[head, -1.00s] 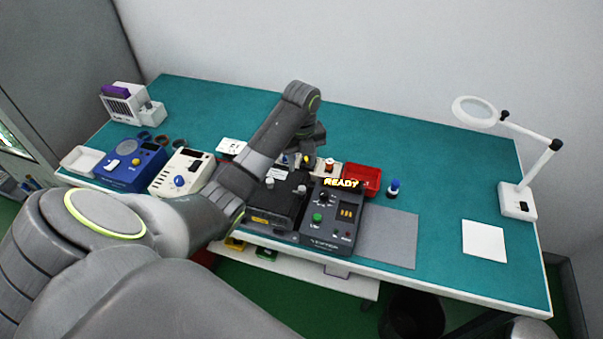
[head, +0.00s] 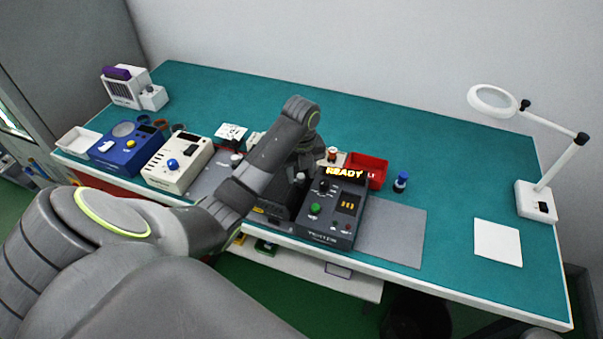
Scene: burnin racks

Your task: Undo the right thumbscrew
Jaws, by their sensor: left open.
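A black unit (head: 271,212) sits near the front edge of the bench, left of a dark tester (head: 331,212) whose display reads READY. A small silver knob (head: 300,178), which looks like the right thumbscrew, shows at the unit's right side. My left arm reaches across the unit and hides much of its top, including where the other knob sits. My left gripper (head: 303,168) points down over the right part of the unit, close to this knob. It is open; its fingertips are mostly hidden, and I cannot tell whether they touch. My right gripper is out of view.
A red bin (head: 366,170) and a blue-capped bottle (head: 401,182) stand behind and right of the tester. A cream box (head: 177,163) and a blue box (head: 126,149) stand to the left. A magnifier lamp (head: 537,200) is at right. A grey mat (head: 393,234) is bare.

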